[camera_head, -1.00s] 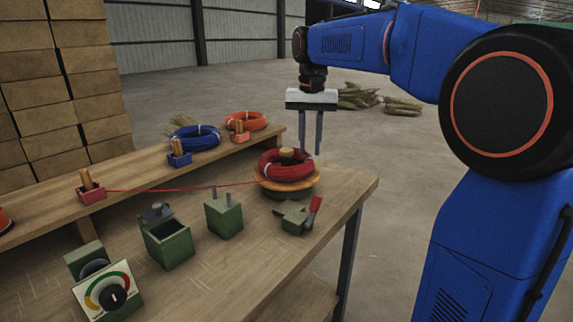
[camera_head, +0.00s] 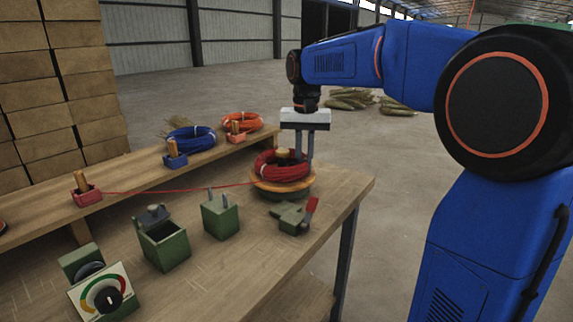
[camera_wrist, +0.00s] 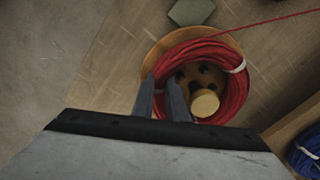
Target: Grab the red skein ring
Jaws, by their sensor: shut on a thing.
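The red skein ring (camera_head: 281,166) lies on a round wooden turntable (camera_head: 283,188) with a green base, around a short wooden peg. In the wrist view the red ring (camera_wrist: 236,88) circles the peg (camera_wrist: 204,103) and a disc with dark holes. My gripper (camera_head: 304,158) points straight down at the ring's right side. In the wrist view its two fingers (camera_wrist: 162,112) reach over the near-left part of the ring, close together and shut on its strand. The strand between the fingertips is mostly hidden.
A red thread runs left from the ring to a red block with a peg (camera_head: 86,190). Blue (camera_head: 193,139) and orange (camera_head: 240,122) rings lie on the raised shelf. Green fixtures (camera_head: 221,215) and a red-handled clamp (camera_head: 296,215) stand in front of the turntable.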

